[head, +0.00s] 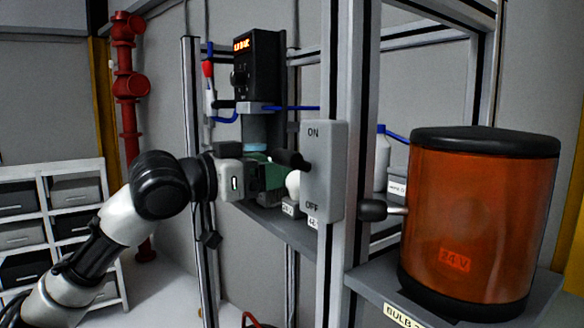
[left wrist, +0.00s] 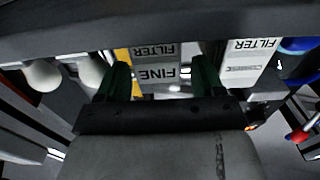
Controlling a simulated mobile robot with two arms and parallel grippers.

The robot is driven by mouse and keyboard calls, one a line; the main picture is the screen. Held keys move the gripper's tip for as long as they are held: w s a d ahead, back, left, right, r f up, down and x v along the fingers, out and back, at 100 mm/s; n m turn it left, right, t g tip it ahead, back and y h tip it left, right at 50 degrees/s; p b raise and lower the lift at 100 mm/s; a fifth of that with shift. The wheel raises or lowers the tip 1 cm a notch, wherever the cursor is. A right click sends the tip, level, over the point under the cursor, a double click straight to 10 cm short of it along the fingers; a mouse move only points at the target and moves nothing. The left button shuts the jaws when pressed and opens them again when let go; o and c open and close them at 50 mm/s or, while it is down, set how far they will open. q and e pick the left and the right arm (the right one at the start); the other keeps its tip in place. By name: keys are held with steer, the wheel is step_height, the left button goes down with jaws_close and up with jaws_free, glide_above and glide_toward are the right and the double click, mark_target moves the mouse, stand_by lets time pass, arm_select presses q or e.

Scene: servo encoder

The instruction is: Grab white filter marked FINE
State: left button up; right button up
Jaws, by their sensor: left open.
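My left gripper (left wrist: 162,70) is open, with one dark green finger on each side of this filter. I cannot tell whether the fingers touch it. In the head view my left gripper (head: 268,178) reaches in at the shelf behind the frame post, and the FINE filter cannot be made out there. A second white filter (left wrist: 248,66), with a smaller marking I cannot read surely, stands to the right of the fingers. My right gripper is not in view.
A grey ON/OFF switch box (head: 324,172) on the upright post stands close right of my left gripper. A black device with a red display (head: 256,62) hangs above. A large orange bulb (head: 478,225) stands on the right shelf. White round objects (left wrist: 42,75) lie left of the fingers.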

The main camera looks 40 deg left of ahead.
arm_select(q)
steer(key=shift+w, duration=0.2)
steer(key=c, duration=1)
steer(key=shift+c, duration=0.2)
